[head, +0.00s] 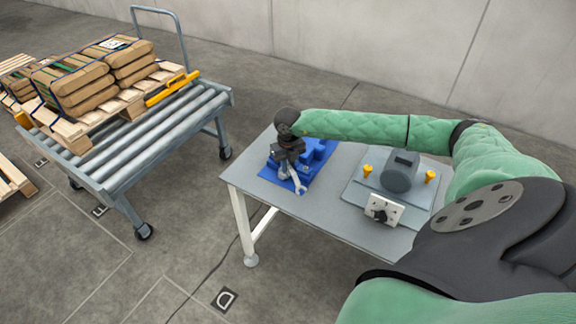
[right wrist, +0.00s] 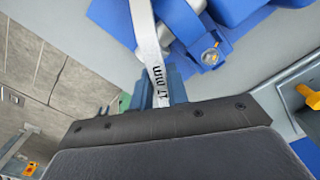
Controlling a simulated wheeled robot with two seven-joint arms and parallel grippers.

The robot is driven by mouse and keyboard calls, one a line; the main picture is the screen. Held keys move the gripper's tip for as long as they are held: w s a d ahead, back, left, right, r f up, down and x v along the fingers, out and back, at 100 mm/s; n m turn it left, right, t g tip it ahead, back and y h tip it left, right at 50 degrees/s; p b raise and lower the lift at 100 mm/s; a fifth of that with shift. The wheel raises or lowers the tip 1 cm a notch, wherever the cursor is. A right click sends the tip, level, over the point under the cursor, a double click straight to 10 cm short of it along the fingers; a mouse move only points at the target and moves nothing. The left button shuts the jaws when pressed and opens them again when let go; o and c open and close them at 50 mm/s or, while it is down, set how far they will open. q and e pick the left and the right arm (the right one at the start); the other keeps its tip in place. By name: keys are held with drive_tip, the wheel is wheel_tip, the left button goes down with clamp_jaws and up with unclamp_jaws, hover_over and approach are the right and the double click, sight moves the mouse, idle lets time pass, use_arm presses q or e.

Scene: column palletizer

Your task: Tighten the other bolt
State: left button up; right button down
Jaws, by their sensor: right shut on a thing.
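My right gripper (head: 288,160) is over the left part of the grey table and is shut on a silver wrench (head: 297,184). The wrench, marked 17 mm, runs upward from the jaws in the right wrist view (right wrist: 147,38); its far end is cut off there. A blue device (head: 317,150) stands partly hidden behind the gripper. A bolt head (right wrist: 210,57) shows on a blue foot in the right wrist view, to the right of the wrench and apart from it. The second bolt cannot be made out. My left gripper is not in view.
On the table (head: 335,203), right of the blue device, a grey motor (head: 400,173) stands on a plate with yellow pieces (head: 430,176) beside it. A switch box (head: 383,211) sits in front. A roller cart (head: 150,135) with a loaded pallet is at left.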

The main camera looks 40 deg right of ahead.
drive_tip(key=shift+f+b, duration=0.7)
idle(0.9)
